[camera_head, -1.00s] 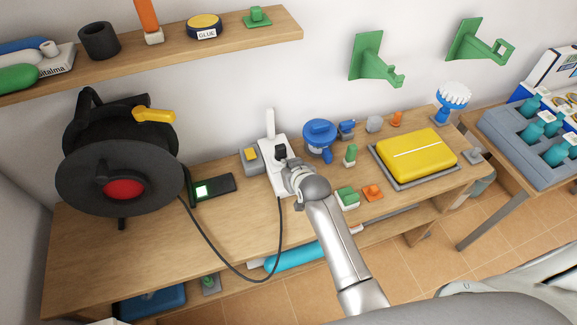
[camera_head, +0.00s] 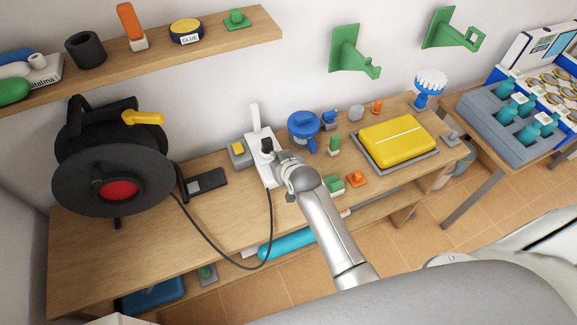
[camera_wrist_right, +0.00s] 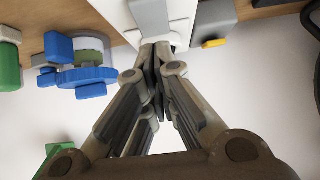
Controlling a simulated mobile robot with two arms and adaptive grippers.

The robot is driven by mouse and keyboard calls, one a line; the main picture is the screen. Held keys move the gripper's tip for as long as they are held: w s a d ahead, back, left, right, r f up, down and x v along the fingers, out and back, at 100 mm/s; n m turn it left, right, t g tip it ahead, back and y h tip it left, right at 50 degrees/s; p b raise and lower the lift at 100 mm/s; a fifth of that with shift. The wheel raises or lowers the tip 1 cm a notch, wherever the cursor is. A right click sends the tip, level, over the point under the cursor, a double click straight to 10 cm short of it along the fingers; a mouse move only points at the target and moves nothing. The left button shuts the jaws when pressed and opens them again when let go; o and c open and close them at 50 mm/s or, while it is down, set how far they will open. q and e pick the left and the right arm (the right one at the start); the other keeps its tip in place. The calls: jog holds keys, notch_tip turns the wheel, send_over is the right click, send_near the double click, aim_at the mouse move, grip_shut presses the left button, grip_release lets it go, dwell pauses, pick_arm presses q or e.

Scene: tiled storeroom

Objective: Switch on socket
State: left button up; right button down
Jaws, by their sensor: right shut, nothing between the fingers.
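My right gripper (camera_head: 279,163) is at the strip's front part, which the hand partly covers. In the right wrist view its fingers (camera_wrist_right: 157,48) are shut with nothing between them, the tips at or just above the strip; I cannot tell if they touch. A black device (camera_head: 207,183) left of the strip has a dull grey screen. My left gripper is out of view.
A black cable reel (camera_head: 85,180) stands at left, its cable looping to the strip. A grey box with a yellow button (camera_head: 238,150) sits beside the strip. Blue and green items and a yellow case (camera_head: 397,140) lie to the right. A shelf (camera_head: 235,28) hangs above.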

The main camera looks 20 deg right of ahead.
notch_tip(320, 180, up, 2)
jog(key=shift+s+r+p, duration=0.1)
jog(key=shift+s+p, duration=0.05)
jog(key=shift+p, duration=0.35)
pick_arm(q)
jog(key=b, duration=0.2)
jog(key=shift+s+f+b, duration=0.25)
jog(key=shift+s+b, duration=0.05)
pick_arm(e)
jog(key=s+f+v, duration=0.1)
jog(key=v, duration=0.8)
jog(key=shift+s, duration=0.2)
jog(key=shift+f, duration=0.1)
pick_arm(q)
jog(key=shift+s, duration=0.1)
pick_arm(e)
jog(key=shift+a, duration=0.1)
